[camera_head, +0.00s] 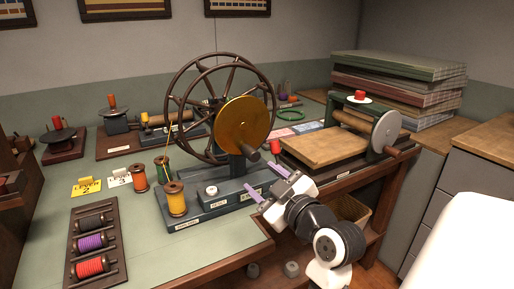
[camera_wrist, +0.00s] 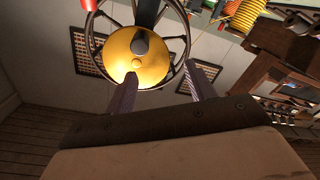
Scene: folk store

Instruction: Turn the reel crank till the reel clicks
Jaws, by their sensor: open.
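The reel stands on a dark blue-grey base (camera_head: 215,205) on the green table. It has a large dark spoked wheel (camera_head: 190,95) and a brass disc (camera_head: 242,120) on its front side. A dark crank handle (camera_head: 251,153) sticks out from the disc's lower edge. In the wrist view the brass disc (camera_wrist: 130,67) shows with a dark round part (camera_wrist: 140,45) on it. My gripper (camera_head: 262,181) is open and empty, below and right of the disc, apart from the handle. Its two fingers frame the lower part of the disc in the wrist view (camera_wrist: 160,69).
A wooden press (camera_head: 325,148) with a grey wheel stands close on the right. Thread spools (camera_head: 175,199) stand at the base's left end. A spool rack (camera_head: 91,240) lies front left. Small number cards (camera_head: 88,187) stand behind it. Table front left is partly clear.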

